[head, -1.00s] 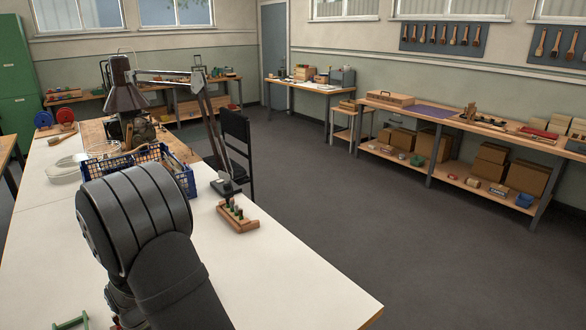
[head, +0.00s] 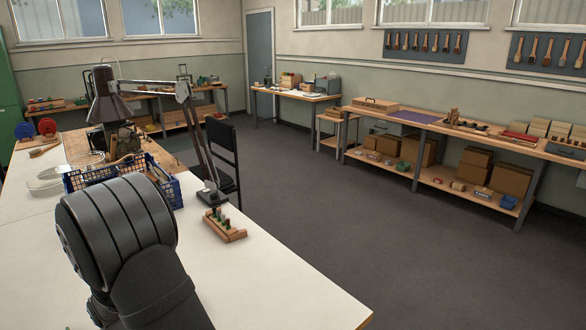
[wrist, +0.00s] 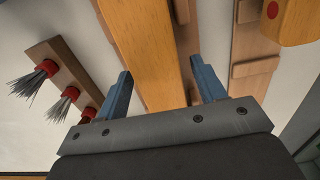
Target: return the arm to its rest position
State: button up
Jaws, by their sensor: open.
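My gripper (wrist: 161,68) shows in the wrist view with its two blue fingers apart. A long yellow-orange wooden bar (wrist: 145,50) runs through the view between the fingers, apparently beyond them; I cannot tell the gap, and no grip on it shows. To the left is a brown wooden strip (wrist: 62,62) with several dark bristle tufts (wrist: 35,80) in red collars. In the head view my own arm fills the lower left, and my gripper does not show there.
On the white table (head: 270,290) stand a blue crate (head: 172,190), a desk lamp (head: 105,105) and a small wooden rack (head: 225,226). The table's front right is clear. A black chair (head: 222,150) stands behind it. Open floor (head: 330,215) separates the table from the wall benches (head: 435,125).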

notch_tip(320, 180, up, 12)
notch_tip(320, 180, down, 12)
jog(key=shift+r, duration=0.1)
jog(key=shift+a+r, duration=0.1)
jog(key=shift+r, duration=0.05)
notch_tip(320, 180, up, 3)
jog(key=shift+r, duration=0.2)
jog(key=w+d+r, duration=0.5)
jog(key=d+r, duration=0.2)
jog(key=d, duration=0.4)
jog(key=s, duration=1.5)
jog(key=s+a+f, duration=0.2)
jog(key=a, duration=0.1)
jog(key=s+a+f, duration=0.5)
jog(key=a, duration=0.1)
jog(key=shift+s+a+f, duration=0.2)
jog(key=shift+a+f, duration=0.2)
jog(key=shift+w+d+f, duration=0.1)
jog(key=shift+f, duration=0.65)
